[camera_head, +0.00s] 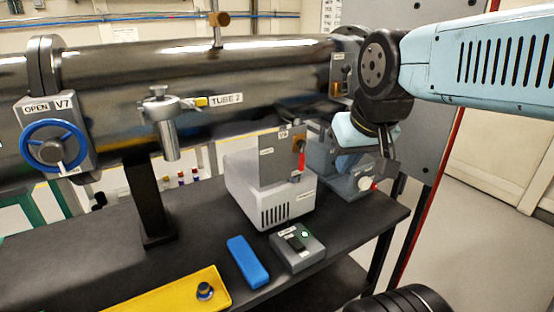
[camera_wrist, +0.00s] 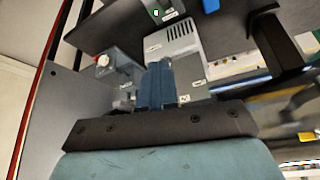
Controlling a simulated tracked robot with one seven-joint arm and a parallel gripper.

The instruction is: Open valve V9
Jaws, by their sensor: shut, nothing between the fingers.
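A valve marked V7 and OPEN (camera_head: 48,106), with a blue handwheel (camera_head: 53,147), is at the left end of the big tube. A small grey-blue unit with a white knob and a red tip (camera_head: 366,183) stands at the right end of the bench. Its white knob also shows in the wrist view (camera_wrist: 102,60). My gripper (camera_head: 385,168) hangs over that end of the bench, by this unit. In the wrist view my fingers (camera_wrist: 156,68) are together and empty. Whether they touch anything is unclear.
The large dark tube labelled TUBE 2 (camera_head: 225,99) crosses above the black bench (camera_head: 200,225). A grey-white box (camera_head: 270,190), a small button box (camera_head: 297,246), a blue block (camera_head: 247,262) and a yellow tray (camera_head: 165,295) lie on the bench. Floor (camera_head: 480,235) is clear at right.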

